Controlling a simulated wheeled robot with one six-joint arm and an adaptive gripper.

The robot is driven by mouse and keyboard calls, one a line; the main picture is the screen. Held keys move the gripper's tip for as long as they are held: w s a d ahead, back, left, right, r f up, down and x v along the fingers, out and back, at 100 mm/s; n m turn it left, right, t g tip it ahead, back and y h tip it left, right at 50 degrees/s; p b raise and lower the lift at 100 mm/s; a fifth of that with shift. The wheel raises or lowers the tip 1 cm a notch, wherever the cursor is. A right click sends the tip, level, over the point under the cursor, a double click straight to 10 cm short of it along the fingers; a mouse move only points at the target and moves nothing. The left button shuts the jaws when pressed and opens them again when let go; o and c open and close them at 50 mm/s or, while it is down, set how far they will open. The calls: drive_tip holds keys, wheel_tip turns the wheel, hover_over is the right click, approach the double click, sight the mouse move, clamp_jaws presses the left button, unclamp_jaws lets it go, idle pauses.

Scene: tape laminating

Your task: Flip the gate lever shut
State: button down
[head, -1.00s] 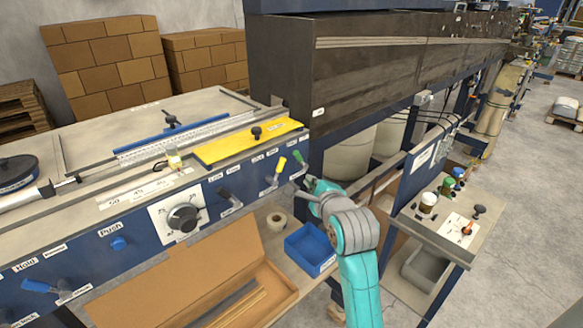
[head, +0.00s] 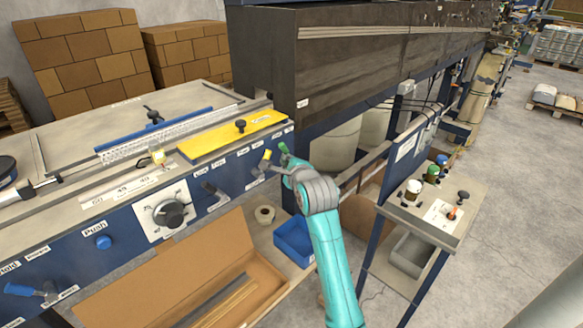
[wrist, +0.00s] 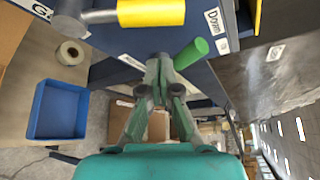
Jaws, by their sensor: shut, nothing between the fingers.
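The yellow-handled lever (head: 266,158) stands out from the blue front panel; its handle points up and right. In the wrist view the yellow handle (wrist: 150,12) crosses the top, with a partly cut-off label starting with "G" beside it, so it appears to be the gate lever. A green-handled lever (head: 283,148) is just right of it, and near a "Down" label in the wrist view (wrist: 190,53). My gripper (head: 286,162) is shut and empty in front of the panel. Its closed tips (wrist: 160,62) are beside the green handle and below the yellow one; contact cannot be told.
A dark lever (head: 211,190) and a dial (head: 172,213) are further left on the panel. Below are a blue bin (head: 293,243), a tape roll (head: 264,214) and an open cardboard box (head: 190,265). A side stand (head: 455,225) is on the right.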

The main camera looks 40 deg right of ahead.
drive_tip(key=shift+w+a+r, duration=0.15)
drive_tip(key=shift+a+r, duration=0.35)
drive_tip(key=shift+a, duration=0.35)
drive_tip(key=shift+w+a+r, duration=0.15)
drive_tip(key=shift+a+r, duration=0.35)
drive_tip(key=shift+a, duration=0.35)
drive_tip(key=shift+a+r+n, duration=0.15)
drive_tip(key=shift+a+n, duration=0.1)
drive_tip(key=shift+n, duration=0.15)
drive_tip(key=a+n+t+h, duration=0.1)
drive_tip(key=n, duration=0.1)
drive_tip(key=a+r+n+t+h, duration=0.1)
drive_tip(key=a+n, duration=0.1)
drive_tip(key=shift+n+t, duration=0.3)
drive_tip(key=shift+n, duration=0.1)
drive_tip(key=a+n+t, duration=0.1)
drive_tip(key=n+t, duration=0.1)
drive_tip(key=n, duration=0.1)
drive_tip(key=shift+s+a+n+h, duration=0.1)
drive_tip(key=shift+a+n+h, duration=0.2)
drive_tip(key=shift+a, duration=0.4)
drive_tip(key=shift+a+f, duration=0.1)
drive_tip(key=shift+a, duration=0.05)
